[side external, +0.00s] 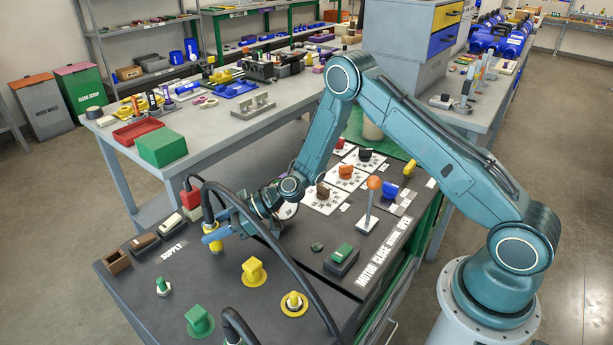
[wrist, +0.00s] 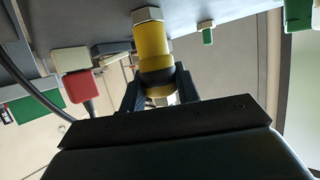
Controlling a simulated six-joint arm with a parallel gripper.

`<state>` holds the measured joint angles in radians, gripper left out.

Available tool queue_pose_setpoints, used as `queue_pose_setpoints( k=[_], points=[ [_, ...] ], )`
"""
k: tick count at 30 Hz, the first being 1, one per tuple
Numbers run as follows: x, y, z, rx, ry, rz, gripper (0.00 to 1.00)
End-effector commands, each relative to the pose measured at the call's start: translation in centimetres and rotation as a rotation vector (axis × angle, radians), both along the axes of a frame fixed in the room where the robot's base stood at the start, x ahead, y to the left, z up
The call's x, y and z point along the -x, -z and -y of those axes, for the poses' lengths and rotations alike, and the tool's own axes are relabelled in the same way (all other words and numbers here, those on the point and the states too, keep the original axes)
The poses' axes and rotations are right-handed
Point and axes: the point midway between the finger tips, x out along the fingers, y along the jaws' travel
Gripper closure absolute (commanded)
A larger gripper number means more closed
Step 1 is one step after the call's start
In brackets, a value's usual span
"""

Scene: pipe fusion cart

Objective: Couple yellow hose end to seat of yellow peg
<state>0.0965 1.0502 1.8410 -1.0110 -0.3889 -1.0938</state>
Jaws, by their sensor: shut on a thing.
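The yellow hose end (side external: 212,241) stands roughly upright at the left of the dark cart top, with a black hose rising from it. My gripper (side external: 222,233) is shut on it from the side. In the wrist view the yellow hose end (wrist: 152,45) is between the fingers, with a pale hex piece at its deck end; I cannot tell whether that piece belongs to the hose or the deck. A yellow square-topped peg (side external: 253,270) stands on a round yellow base, apart from my gripper. Nearer the camera is a yellow-ringed fitting with a hex nut (side external: 294,304).
A red block (side external: 191,198) is close behind the hose end. A green peg (side external: 200,321), a green hex fitting (side external: 163,286) and another black hose (side external: 236,325) are nearby. The held hose arcs across the cart. A lever (side external: 371,200) stands farther right.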

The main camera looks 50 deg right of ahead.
Motion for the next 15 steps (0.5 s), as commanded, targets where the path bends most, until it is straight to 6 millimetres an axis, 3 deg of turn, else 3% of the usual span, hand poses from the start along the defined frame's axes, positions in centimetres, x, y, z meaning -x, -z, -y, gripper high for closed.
queue_pose_setpoints(
  k=[1, 2, 5, 15],
  points=[
    [-0.03, 0.06, 0.00, -0.001, 0.000, 0.001, 1.00],
    [-0.03, 0.02, -0.01, 0.000, 0.000, 0.001, 0.63],
    [-0.02, 0.02, 0.00, 0.000, 0.000, 0.001, 0.43],
    [0.00, 0.02, 0.01, 0.000, 0.000, 0.000, 0.43]
  ],
)
